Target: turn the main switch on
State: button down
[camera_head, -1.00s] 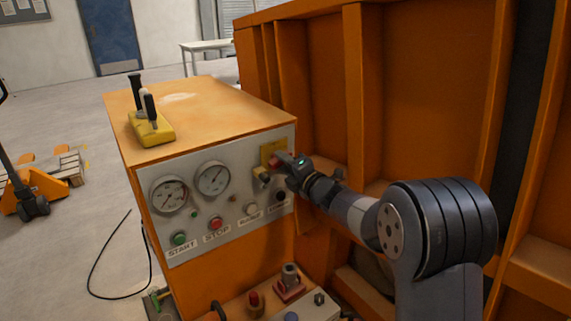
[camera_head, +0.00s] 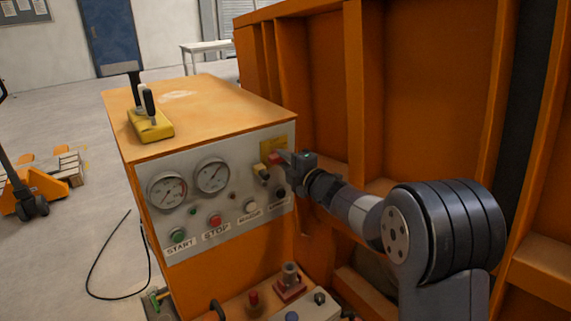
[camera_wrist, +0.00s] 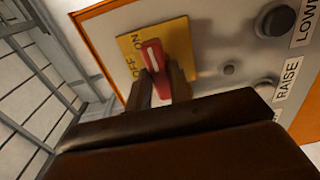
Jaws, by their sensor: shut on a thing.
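The main switch is a red handle (camera_wrist: 156,68) on a yellow plate (camera_wrist: 186,40) marked OFF and ON, on the grey panel. In the head view the red handle (camera_head: 277,158) shows at the panel's upper right. My gripper (camera_head: 283,160) reaches it from the right. In the wrist view my gripper's fingers (camera_wrist: 166,86) are shut on the red handle, one on each side. The handle's white line points between the OFF and ON words, nearer ON; its exact setting is hard to tell.
The panel also carries two gauges (camera_head: 212,176), a green START button (camera_head: 177,235), a red STOP button (camera_head: 214,220) and RAISE and LOWER knobs. A yellow box with levers (camera_head: 150,125) stands on top of the cabinet. An orange ribbed wall (camera_head: 430,90) rises close behind my arm.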

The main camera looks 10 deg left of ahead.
dwell(0.3)
jog(key=c, duration=1.3)
grip_release()
jog(key=b+v, duration=0.2)
jog(key=v, duration=0.8)
jog(key=shift+s+d+b, duration=0.25)
jog(key=shift+d+b, duration=0.1)
jog(key=shift+b, duration=0.05)
jog(key=shift+w+a, duration=0.1)
